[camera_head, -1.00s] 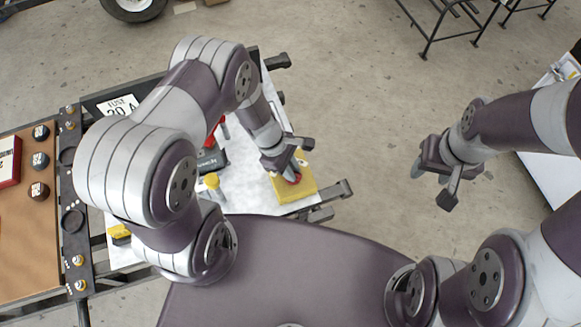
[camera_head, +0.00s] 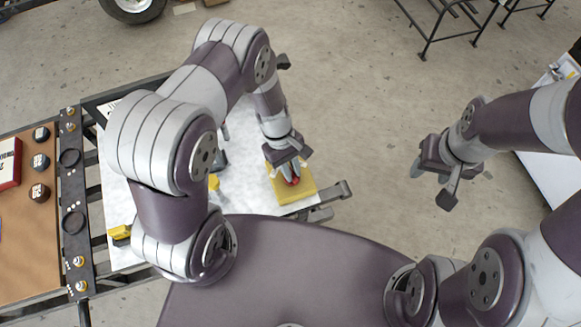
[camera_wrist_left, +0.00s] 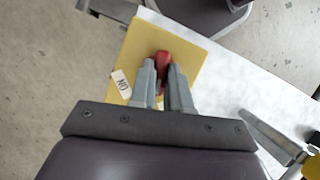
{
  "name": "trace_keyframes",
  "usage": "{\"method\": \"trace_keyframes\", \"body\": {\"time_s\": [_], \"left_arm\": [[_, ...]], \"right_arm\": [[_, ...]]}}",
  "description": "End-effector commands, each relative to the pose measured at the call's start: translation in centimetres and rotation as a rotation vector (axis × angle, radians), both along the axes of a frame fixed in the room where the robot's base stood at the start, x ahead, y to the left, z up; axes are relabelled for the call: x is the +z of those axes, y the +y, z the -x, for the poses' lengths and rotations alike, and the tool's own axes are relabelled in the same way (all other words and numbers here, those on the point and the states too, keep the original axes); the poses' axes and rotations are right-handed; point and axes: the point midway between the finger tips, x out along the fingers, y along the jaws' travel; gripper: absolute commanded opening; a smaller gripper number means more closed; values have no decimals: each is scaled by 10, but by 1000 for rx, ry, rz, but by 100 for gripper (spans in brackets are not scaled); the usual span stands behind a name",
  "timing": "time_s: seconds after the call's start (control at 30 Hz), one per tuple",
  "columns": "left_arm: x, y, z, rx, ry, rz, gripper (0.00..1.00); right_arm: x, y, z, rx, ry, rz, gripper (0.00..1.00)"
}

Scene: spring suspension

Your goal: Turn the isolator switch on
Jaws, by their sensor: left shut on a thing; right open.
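The isolator switch is a yellow plate (camera_head: 307,186) with a red handle (camera_head: 292,181), on the right end of the white table top. In the left wrist view the plate (camera_wrist_left: 195,47) carries a white label reading "ON" (camera_wrist_left: 122,84) to the left of the red handle (camera_wrist_left: 163,62). My left gripper (camera_head: 291,173) is over the switch with its fingers on either side of the red handle, shut on it. The fingers (camera_wrist_left: 165,75) hide part of the handle. My right gripper (camera_head: 432,185) is open and empty, over the bare floor to the right.
The white table top (camera_head: 245,195) holds a yellow-topped post (camera_head: 213,184) and a yellow block (camera_head: 119,233), partly hidden by my left arm. A brown board (camera_head: 35,240) with several dark knobs lies at the left. Open floor lies between my grippers.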

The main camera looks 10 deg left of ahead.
Motion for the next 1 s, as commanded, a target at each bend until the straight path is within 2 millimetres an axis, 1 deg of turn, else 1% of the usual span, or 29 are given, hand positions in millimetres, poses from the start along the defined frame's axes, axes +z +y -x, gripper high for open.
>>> {"method": "trace_keyframes", "body": {"time_s": [0.6, 0.8, 1.0], "left_arm": [[1, -4, -2, -583, -1, 0, 0], [1, -5, -3, -754, -1, 0, 0], [1, -5, -3, -890, -1, 0, 0]], "right_arm": [[6, 0, 0, 0, 0, 0, 48], [7, 0, 0, 0, 0, 0, 48], [8, 0, 0, 0, 0, 0, 48]]}}
